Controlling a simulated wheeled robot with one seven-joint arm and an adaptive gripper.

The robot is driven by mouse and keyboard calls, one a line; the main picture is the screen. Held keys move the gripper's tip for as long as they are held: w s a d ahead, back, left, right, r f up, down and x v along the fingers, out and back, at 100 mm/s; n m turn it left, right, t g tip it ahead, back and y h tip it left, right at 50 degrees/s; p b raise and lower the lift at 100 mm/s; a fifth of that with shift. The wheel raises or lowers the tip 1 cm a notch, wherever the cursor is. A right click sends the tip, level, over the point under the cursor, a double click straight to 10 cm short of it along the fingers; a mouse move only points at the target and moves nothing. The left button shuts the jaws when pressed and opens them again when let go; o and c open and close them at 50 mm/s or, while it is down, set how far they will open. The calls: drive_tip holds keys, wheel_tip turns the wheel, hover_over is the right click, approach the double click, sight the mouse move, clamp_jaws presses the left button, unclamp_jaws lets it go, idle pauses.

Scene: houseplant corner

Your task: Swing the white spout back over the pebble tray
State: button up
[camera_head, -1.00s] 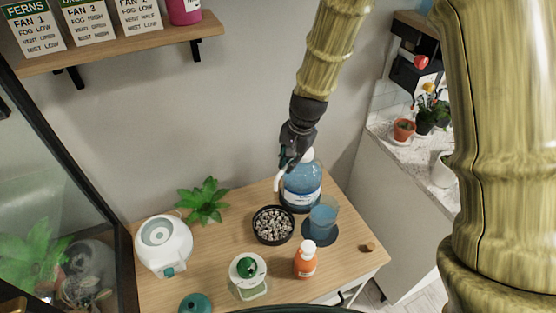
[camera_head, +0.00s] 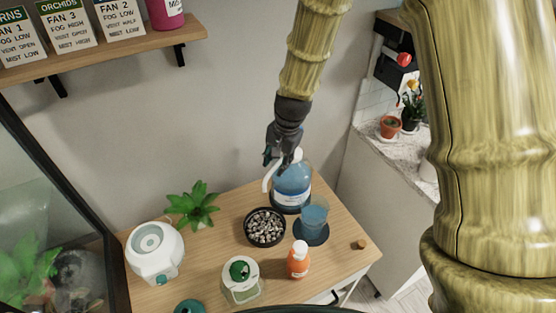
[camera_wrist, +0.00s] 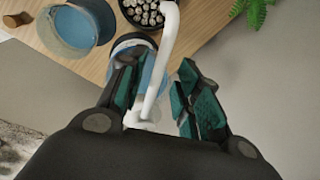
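The white spout (camera_head: 268,182) curves out to the left from the top of the blue bottle (camera_head: 292,190). In the wrist view the spout (camera_wrist: 157,70) runs between my fingers toward the pebble tray. The black round pebble tray (camera_head: 249,238), full of pebbles, sits on the table in front of the bottle. It also shows at the top of the wrist view (camera_wrist: 130,22). My gripper (camera_head: 279,158) is at the bottle's top. Its teal-padded fingers (camera_wrist: 160,95) are apart, with the spout nearer the left one and a gap on the right.
A glass of blue liquid (camera_head: 313,214) stands on a dark coaster right of the tray. An orange bottle (camera_head: 298,263), a green-topped jar (camera_head: 240,285), a white device (camera_head: 155,252) and a green plant (camera_head: 194,207) share the table. A cork (camera_head: 361,244) lies near the right edge.

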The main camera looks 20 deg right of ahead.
wheel_tip(320, 180, up, 12)
drive_tip(key=s+d, duration=0.1)
drive_tip(key=shift+s+d+f, duration=0.15)
drive_tip(key=shift+s+d, duration=0.1)
drive_tip(key=shift+s, duration=0.15)
idle(0.6)
